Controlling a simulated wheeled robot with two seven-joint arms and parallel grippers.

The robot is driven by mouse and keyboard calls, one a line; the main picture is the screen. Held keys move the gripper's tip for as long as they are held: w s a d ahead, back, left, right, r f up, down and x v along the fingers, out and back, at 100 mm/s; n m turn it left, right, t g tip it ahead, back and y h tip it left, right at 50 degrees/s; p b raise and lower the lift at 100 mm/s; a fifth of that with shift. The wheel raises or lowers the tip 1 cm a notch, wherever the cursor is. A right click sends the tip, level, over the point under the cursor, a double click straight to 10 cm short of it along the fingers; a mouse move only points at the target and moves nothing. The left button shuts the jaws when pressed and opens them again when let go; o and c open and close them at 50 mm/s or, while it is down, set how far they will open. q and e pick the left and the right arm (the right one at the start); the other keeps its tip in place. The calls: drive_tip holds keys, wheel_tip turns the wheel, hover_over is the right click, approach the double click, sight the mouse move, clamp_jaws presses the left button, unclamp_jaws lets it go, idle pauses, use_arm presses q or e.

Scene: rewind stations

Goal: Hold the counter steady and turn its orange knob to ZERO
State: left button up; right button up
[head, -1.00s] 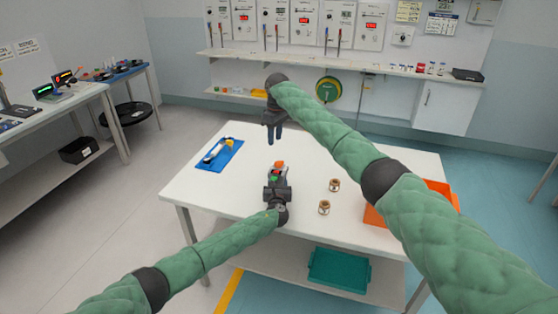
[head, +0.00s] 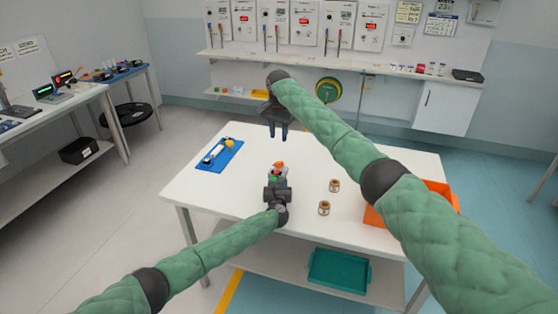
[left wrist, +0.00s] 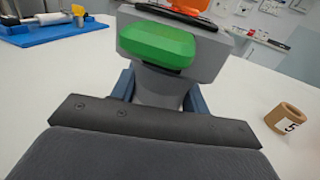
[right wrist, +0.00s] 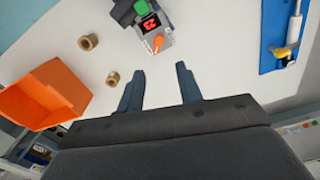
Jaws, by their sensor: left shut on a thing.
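The counter (head: 281,171) is a small grey box on the white table, with an orange knob (right wrist: 157,42), a green part (left wrist: 160,45) and a red lit display (right wrist: 150,23). The display's digits look like 23, seen at a slant. My left gripper (head: 277,186) is shut on the counter's grey body (left wrist: 165,85) from the near side. My right gripper (head: 277,138) is open and empty, above the table beyond the counter. In the right wrist view its fingers (right wrist: 160,80) point toward the knob, apart from it.
A blue tray (head: 232,161) with a white and yellow tool lies left on the table. Two brown rings (head: 334,185) (head: 324,208) and an orange bin (head: 438,189) are to the right. A teal tray (head: 340,270) sits on the lower shelf.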

sight(279, 162)
wheel_tip(279, 162, down, 12)
drive_tip(key=m, duration=0.6)
idle(0.5)
drive_tip(key=shift+s, duration=0.1)
drive_tip(key=shift+c, duration=0.3)
clamp_jaws()
